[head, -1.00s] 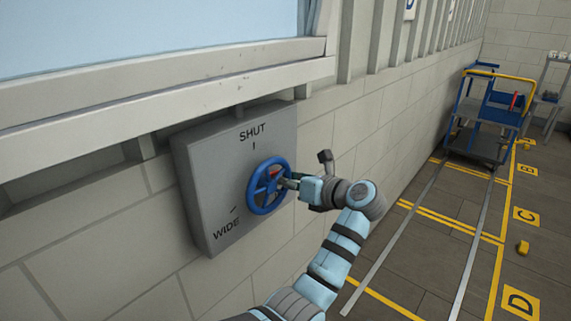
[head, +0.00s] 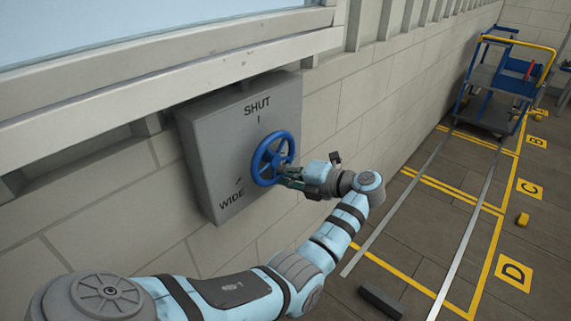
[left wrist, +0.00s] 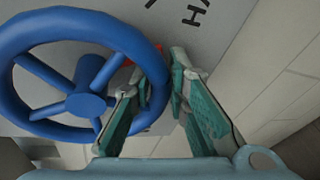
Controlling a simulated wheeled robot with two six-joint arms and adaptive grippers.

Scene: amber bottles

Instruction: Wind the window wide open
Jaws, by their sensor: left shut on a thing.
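The blue handwheel (head: 272,158) is mounted on a grey wall box (head: 205,140) marked SHUT at the top and WIDE at the lower left. The window (head: 120,25) is above the box; only its lower part shows. My left gripper (head: 284,174) is shut on the wheel's rim at the lower right. In the left wrist view the wheel (left wrist: 85,100) fills the left side, and the left gripper's green fingers (left wrist: 155,82) lie on both sides of its rim. A bit of red shows behind the rim there. My right gripper is not in view.
A pale block wall (head: 345,130) runs back to the right. A blue and yellow trolley (head: 490,105) stands far off at the right. The floor has yellow lines, lettered marks and a small yellow object (head: 522,220). A dark bar (head: 381,300) lies near the front.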

